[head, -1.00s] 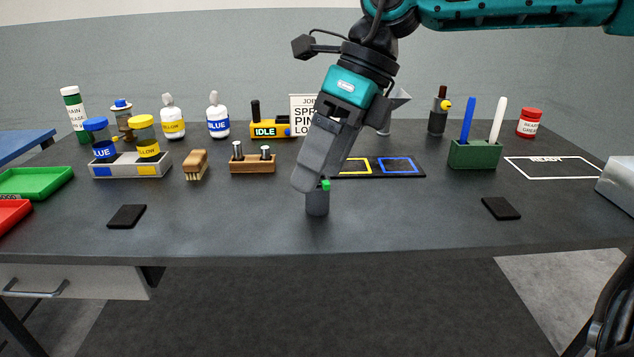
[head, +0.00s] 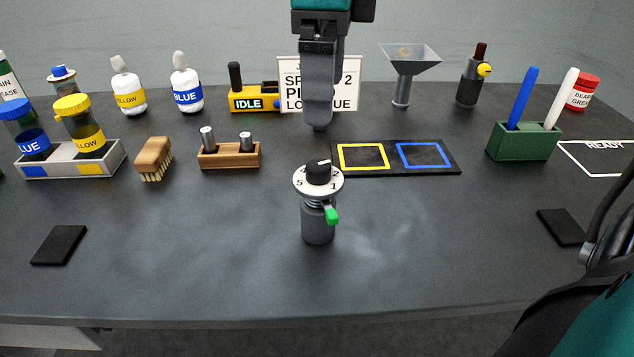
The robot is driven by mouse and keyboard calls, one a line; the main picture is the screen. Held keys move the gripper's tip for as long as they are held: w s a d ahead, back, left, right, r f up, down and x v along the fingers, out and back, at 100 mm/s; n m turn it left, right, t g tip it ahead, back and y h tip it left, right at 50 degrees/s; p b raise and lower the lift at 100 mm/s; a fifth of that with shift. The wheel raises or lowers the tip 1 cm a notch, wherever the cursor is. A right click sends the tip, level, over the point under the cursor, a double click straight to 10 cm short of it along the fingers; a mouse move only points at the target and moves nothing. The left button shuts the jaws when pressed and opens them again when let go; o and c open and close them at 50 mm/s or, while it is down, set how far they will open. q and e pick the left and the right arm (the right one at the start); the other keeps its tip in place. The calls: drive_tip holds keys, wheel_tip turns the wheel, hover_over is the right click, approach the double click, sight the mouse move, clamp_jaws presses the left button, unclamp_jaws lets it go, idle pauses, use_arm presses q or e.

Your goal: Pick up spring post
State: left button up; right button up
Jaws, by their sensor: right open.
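The spring post (head: 316,226) stands upright on the dark table, near the middle. It has a grey cylinder body, a coil spring, a white numbered dial with a black knob on top, and a green lever at its front right. My right gripper (head: 319,125) points down from above and appears behind the post in the picture, with its tip just above the dial's image. It is open and holds nothing visible; its fingers overlap from this side, so the gap is hidden. My left gripper is not in view.
A wooden block with metal pins (head: 229,161), a brush (head: 154,158) and a bottle rack (head: 72,171) stand left. A mat with yellow and blue squares (head: 394,172) lies behind right. A sign (head: 347,80) stands behind my gripper. The table front is mostly clear.

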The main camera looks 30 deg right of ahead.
drive_tip(key=b, duration=0.1)
hover_over(318, 164)
drive_tip(key=f, duration=0.6)
drive_tip(key=shift+s+d+f, duration=0.2)
drive_tip(key=shift+s+f, duration=0.05)
drive_tip(key=shift+s, duration=0.05)
drive_tip(key=shift+w+a+f+b, duration=0.1)
drive_tip(key=shift+w+f+b, duration=0.1)
drive_tip(key=shift+f, duration=1.4)
drive_tip(key=shift+w+a+f+b, duration=0.1)
drive_tip(key=shift+f+b, duration=0.05)
drive_tip(key=shift+f, duration=1.4)
drive_tip(key=c, duration=1.8)
drive_tip(key=shift+c, duration=0.2)
drive_tip(key=shift+r, duration=0.15)
